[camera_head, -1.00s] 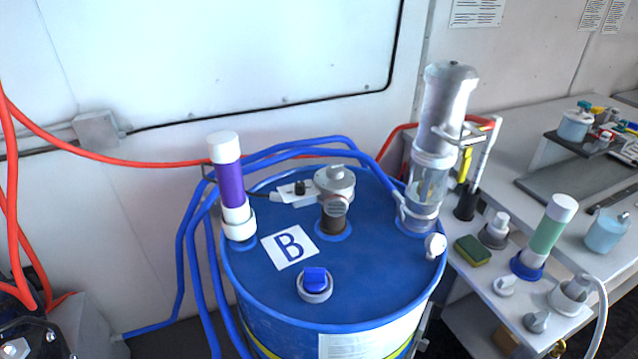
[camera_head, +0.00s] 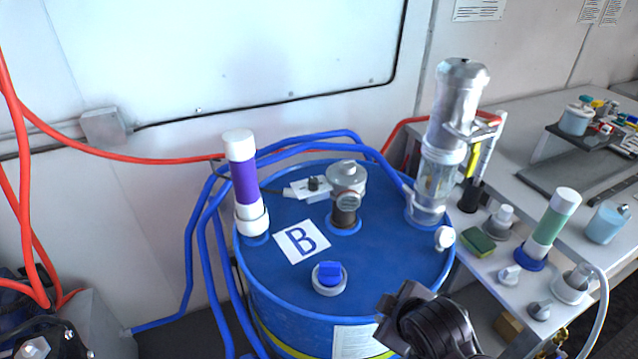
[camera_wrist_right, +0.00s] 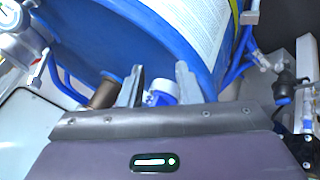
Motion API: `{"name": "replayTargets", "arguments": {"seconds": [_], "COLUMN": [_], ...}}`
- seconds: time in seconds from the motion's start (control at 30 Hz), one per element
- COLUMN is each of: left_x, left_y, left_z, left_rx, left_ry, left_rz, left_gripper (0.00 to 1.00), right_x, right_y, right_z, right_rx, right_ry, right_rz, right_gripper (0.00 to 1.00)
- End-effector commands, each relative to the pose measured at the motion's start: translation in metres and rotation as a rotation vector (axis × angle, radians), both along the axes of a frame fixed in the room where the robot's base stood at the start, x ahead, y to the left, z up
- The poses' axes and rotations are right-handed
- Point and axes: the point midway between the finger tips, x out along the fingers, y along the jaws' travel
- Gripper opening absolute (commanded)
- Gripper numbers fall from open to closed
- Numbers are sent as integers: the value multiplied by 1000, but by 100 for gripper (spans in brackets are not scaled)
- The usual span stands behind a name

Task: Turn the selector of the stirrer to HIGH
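The stirrer (camera_head: 346,185) stands on top of the blue drum marked B, with a grey motor head above a brown shaft. Its white control box (camera_head: 300,190) juts out to the left and carries a small black selector knob (camera_head: 313,184). The knob's setting is too small to read. My right arm shows dark at the lower right of the drum in the head view. In the right wrist view my right gripper (camera_wrist_right: 159,82) has its two fingers apart with nothing held, and a blue cap shows beyond them. My left gripper is out of view.
The blue drum (camera_head: 390,255) also carries a purple tube (camera_head: 245,182) at left, a clear-bodied pump (camera_head: 440,165) at right and a blue cap (camera_head: 330,273) in front. Blue hoses loop behind and left. A cluttered bench (camera_head: 505,175) stands at right.

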Motion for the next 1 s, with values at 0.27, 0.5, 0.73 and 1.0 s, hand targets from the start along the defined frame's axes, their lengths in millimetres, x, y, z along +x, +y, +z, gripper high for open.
{"name": "replayTargets", "arguments": {"seconds": [0.27, 0.5, 0.73, 1.0], "left_x": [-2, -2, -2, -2], "left_y": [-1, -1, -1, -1], "left_z": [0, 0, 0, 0], "left_rx": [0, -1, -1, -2], "left_ry": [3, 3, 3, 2], "left_rz": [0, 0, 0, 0], "left_gripper": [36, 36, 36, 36], "right_x": [61, 126, 175, 200], "right_y": [37, 80, 98, 96], "right_z": [33, 77, 115, 136], "right_rx": [-283, -776, -1332, -1691], "right_ry": [-262, -604, -877, -1007], "right_rz": [441, 990, 1449, 1692], "right_gripper": [31, 31, 31, 31]}}
